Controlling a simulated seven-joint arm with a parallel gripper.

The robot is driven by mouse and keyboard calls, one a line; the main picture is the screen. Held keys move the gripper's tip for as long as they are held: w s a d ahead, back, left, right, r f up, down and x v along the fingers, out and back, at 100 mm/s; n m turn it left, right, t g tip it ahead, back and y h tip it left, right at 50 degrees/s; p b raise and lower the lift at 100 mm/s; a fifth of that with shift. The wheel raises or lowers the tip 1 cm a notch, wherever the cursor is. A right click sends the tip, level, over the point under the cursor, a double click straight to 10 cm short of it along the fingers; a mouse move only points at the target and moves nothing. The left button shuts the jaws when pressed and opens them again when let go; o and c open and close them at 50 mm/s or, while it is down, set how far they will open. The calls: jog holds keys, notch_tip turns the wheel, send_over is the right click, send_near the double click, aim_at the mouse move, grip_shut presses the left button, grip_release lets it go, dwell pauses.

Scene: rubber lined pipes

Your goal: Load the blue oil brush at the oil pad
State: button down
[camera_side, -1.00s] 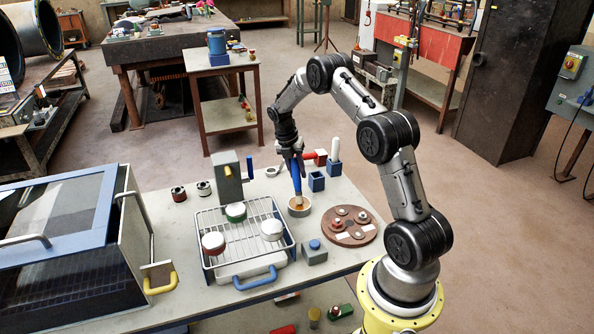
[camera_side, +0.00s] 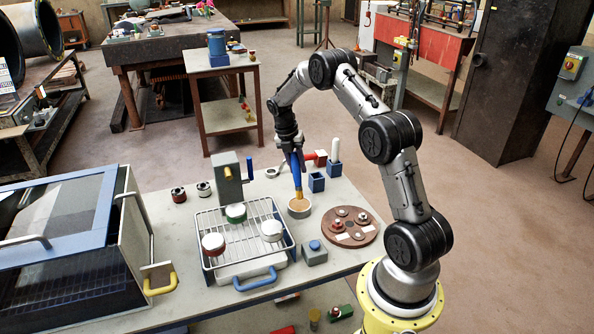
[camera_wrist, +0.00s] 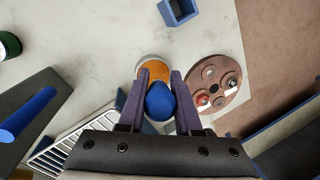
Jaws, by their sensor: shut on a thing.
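My gripper (camera_side: 291,151) is shut on the blue oil brush (camera_side: 296,166) and holds it upright, bristles down, over the table. In the side view the tan bristles (camera_side: 298,193) hang just above or at the oil pad (camera_side: 299,207), a round shallow dish; I cannot tell whether they touch. In the wrist view the rounded blue handle end of the brush (camera_wrist: 159,103) is between the fingers of my gripper (camera_wrist: 160,95). The orange face of the oil pad (camera_wrist: 155,69) shows just behind it, partly hidden by the brush and fingers.
A wire rack (camera_side: 206,258) with several capped discs is left of the pad. A brown round plate (camera_side: 349,238) is at right, and a grey block with a blue button (camera_side: 314,253) is in front. An open blue box (camera_side: 316,182) stands behind. A grey post (camera_side: 227,180) rises at left.

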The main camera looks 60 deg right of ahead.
jog(key=shift+s+d+v, duration=0.1)
jog(key=shift+s+v, duration=0.05)
jog(key=shift+v, duration=0.6)
jog(key=shift+s+d+v, duration=0.1)
jog(key=shift+v, duration=0.65)
jog(key=shift+s+d+v, duration=0.1)
jog(key=shift+s+v, duration=0.05)
jog(key=shift+v, duration=0.6)
jog(key=w+a+r, duration=0.2)
jog(key=w+a, duration=0.1)
jog(key=a, duration=0.5)
jog(key=w+a+r, duration=0.2)
jog(key=w+a, duration=0.1)
jog(key=a, duration=0.4)
jog(key=s+a+r+m+y, duration=0.1)
jog(key=a+m+y, duration=0.1)
jog(key=a+m, duration=0.7)
jog(key=s+a+m+y, duration=0.2)
jog(key=a+m, duration=0.7)
jog(key=m, duration=0.2)
jog(key=shift+a+r+t, duration=0.35)
jog(key=shift+a+t, duration=0.05)
